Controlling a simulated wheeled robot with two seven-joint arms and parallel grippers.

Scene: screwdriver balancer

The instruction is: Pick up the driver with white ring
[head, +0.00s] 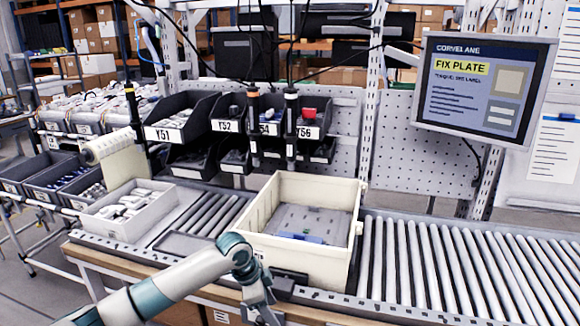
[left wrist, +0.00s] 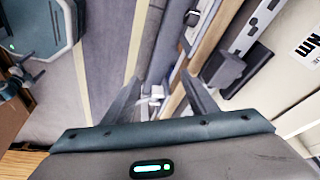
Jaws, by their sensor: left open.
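Three dark drivers hang upright on cables above the conveyor. The left driver (head: 133,112) hangs beside the paper roll. The middle driver (head: 254,125) has an orange band near its top. The right driver (head: 291,125) has a pale band near its top, which looks like the white ring, though it is small. My left gripper (head: 262,312) is low in front of the cream crate, well below and apart from the drivers. In the left wrist view its two fingers (left wrist: 165,88) are spread with nothing held between them. No driver is recognisable in that view. My right gripper is not in view.
The cream crate (head: 348,255) stands on the roller conveyor (head: 470,265), holding a grey plate. A light grey bin (head: 118,228) of white parts is at left. Dark labelled bins (head: 178,118) stand behind the drivers. A monitor (head: 483,90) is at upper right. The right-hand rollers are clear.

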